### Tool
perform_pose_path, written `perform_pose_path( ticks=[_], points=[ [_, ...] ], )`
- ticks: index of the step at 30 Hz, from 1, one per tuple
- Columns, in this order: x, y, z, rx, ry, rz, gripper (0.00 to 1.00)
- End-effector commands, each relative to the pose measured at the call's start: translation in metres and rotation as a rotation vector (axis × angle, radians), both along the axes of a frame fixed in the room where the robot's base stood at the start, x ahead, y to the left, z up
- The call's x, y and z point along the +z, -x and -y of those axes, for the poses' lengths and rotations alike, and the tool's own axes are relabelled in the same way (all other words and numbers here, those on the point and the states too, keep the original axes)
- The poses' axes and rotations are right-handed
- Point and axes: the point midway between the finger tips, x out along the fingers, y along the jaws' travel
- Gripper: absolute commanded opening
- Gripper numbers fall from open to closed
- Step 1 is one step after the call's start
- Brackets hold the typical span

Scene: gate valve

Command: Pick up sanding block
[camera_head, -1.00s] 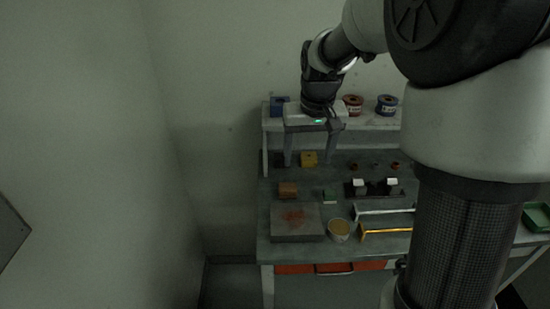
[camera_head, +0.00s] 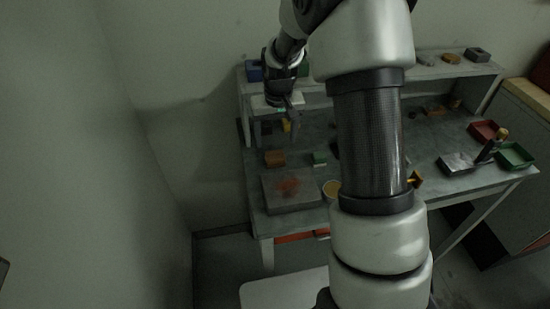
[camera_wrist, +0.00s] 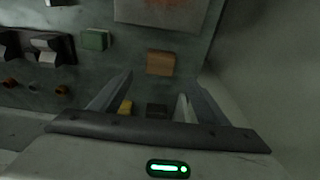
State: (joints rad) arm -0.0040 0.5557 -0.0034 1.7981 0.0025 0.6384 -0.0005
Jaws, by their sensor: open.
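Several small blocks lie on the grey workbench (camera_head: 400,150); the frames do not show for certain which is the sanding block. A brown-orange block (camera_head: 274,158) lies behind a grey plate, with a green block (camera_head: 320,158) to its right. The brown block also shows in the wrist view (camera_wrist: 160,63), beyond the fingertips, and the green block (camera_wrist: 95,39) lies left of it. A yellow block (camera_wrist: 125,108) and a dark block (camera_wrist: 157,110) show between the finger bases. My gripper (camera_wrist: 157,86) is open and empty, above the back left of the bench.
The grey plate (camera_head: 291,192) with reddish marks lies at the front left, beside a round tub (camera_head: 331,188). A raised shelf (camera_head: 440,70) runs along the back. Red (camera_head: 484,131) and green (camera_head: 516,156) trays stand at the right. My arm hides the bench middle.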

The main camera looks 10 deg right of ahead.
Motion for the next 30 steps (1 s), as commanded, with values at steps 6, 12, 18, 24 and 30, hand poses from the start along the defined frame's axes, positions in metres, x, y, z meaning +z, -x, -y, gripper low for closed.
perform_pose_path(
  ticks=[6,12,18,24,30],
  points=[
    [-0.031,-0.004,0.000,0.000,0.000,-0.001,0.69],
    [-0.044,-0.005,0.000,0.000,0.000,-0.002,0.69],
    [-0.075,-0.006,0.000,0.000,0.000,-0.003,0.69],
    [-0.088,-0.008,0.000,0.000,0.000,0.000,0.69],
    [-0.088,-0.009,0.000,0.000,0.000,0.001,0.65]
  ],
)
